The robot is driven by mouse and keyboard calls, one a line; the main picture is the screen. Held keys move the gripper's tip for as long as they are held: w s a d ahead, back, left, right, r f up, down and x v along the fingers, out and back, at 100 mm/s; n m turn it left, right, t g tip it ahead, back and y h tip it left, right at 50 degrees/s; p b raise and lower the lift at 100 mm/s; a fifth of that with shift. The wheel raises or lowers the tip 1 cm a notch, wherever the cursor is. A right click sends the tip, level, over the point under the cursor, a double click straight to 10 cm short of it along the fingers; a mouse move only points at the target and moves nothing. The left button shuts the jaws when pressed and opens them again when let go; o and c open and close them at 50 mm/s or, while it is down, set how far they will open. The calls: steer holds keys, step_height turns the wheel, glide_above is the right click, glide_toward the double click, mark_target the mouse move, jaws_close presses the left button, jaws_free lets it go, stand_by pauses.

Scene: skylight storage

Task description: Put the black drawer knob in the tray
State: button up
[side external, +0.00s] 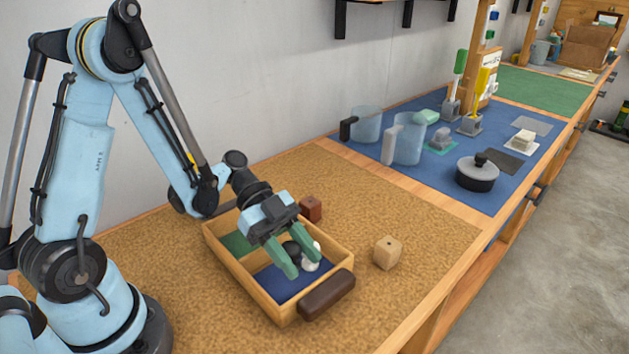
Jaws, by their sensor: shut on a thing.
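The tray (336,251) is a light wooden box with a green-lined part and a blue-lined part (283,287). A dark brown block-like piece is at its front right side. My gripper (304,266) points down over the blue-lined part, with its green fingers apart around the black drawer knob (291,249), which it appears to hold. I cannot tell whether the black knob touches the tray floor.
A reddish-brown block (311,208) stands behind the tray and a light wooden cube (387,252) to its right. The cork surface right of the tray is mostly free.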

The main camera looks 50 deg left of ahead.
steer(key=o, duration=0.8)
steer(key=shift+a, duration=0.1)
